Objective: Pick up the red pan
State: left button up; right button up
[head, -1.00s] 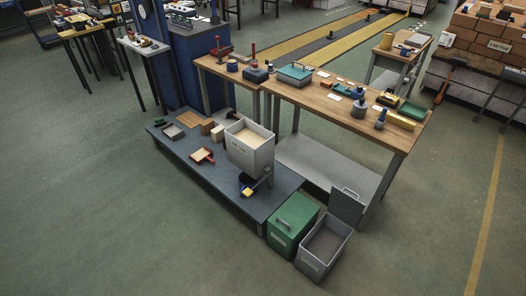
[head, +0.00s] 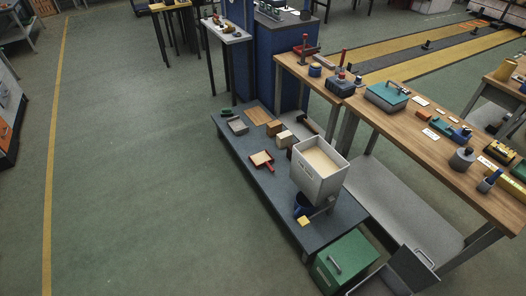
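A small red pan (head: 270,167) with a short red handle lies on the low dark platform (head: 240,157). Its tan inside faces up, and the handle points toward the lower right. It lies to the left of a white bin (head: 314,183) filled with pale material. The pan is small in the head view, and I cannot tell whether its tan inside is contents or its own surface. Neither of my grippers is in view.
A wooden workbench (head: 420,150) with tools stands to the right. A green box (head: 345,262) is at the platform's near end. The floor to the left (head: 130,180) is clear.

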aim_at(263, 159)
jog(key=i, duration=0.25)
jog(key=z, duration=2.15)
jog(key=k, duration=0.4)
jog(key=u, duration=2.5)
jog(key=i, duration=0.55)
jog(key=u, duration=0.45)
